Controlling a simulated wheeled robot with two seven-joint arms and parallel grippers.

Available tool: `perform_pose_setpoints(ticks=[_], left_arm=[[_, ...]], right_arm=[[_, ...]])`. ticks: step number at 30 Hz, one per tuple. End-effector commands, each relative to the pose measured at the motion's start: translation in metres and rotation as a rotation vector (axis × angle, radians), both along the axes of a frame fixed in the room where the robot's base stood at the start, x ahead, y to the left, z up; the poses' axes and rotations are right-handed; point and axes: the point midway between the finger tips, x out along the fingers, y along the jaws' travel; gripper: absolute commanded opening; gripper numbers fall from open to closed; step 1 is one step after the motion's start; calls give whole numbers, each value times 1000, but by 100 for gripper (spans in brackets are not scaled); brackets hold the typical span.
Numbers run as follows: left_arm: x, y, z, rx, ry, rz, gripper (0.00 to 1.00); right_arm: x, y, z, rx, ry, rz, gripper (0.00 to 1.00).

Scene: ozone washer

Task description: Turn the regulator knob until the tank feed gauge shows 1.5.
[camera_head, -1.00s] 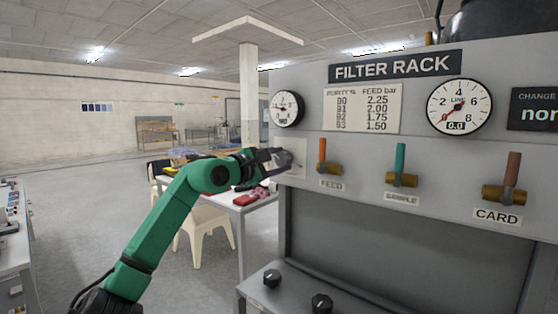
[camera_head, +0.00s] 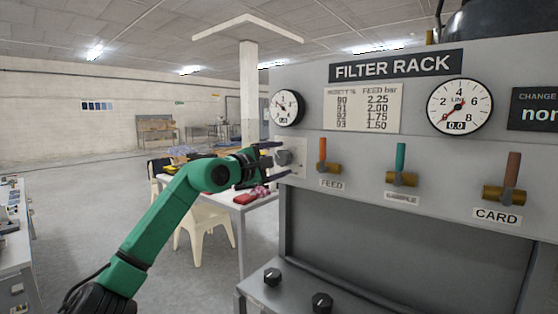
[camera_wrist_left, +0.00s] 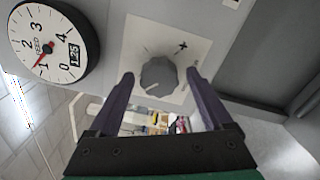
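The grey regulator knob (camera_head: 286,157) sits on a pale plate at the left end of the filter rack. It shows large in the left wrist view (camera_wrist_left: 159,77), with a plus mark on the plate beside it. The feed gauge (camera_head: 286,108) is above the knob; in the left wrist view the gauge (camera_wrist_left: 52,45) has a red needle between 1 and 2 and a readout that looks like 1.25. My left gripper (camera_head: 279,160) is open, its fingers on either side of the knob with gaps showing. My right gripper is out of view.
The rack carries a chart (camera_head: 362,108), a line gauge (camera_head: 459,107) at 0.0, and feed (camera_head: 323,155), sample (camera_head: 401,165) and card (camera_head: 510,178) valve levers. Two black knobs (camera_head: 272,277) sit on the lower ledge. A table and white chair (camera_head: 205,229) stand behind my left arm.

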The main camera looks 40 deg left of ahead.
Motion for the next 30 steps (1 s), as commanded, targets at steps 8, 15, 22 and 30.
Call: perform_pose_setpoints(ticks=[8,15,22,30], left_arm=[[0,0,0,0,-1,0,84],[-29,0,-10,7,-1,4,84],[-86,-1,-15,5,-2,4,84],[-141,-3,-4,0,-2,1,84]], right_arm=[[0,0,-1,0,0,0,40],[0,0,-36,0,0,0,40],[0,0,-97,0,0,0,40],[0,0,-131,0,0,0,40]])
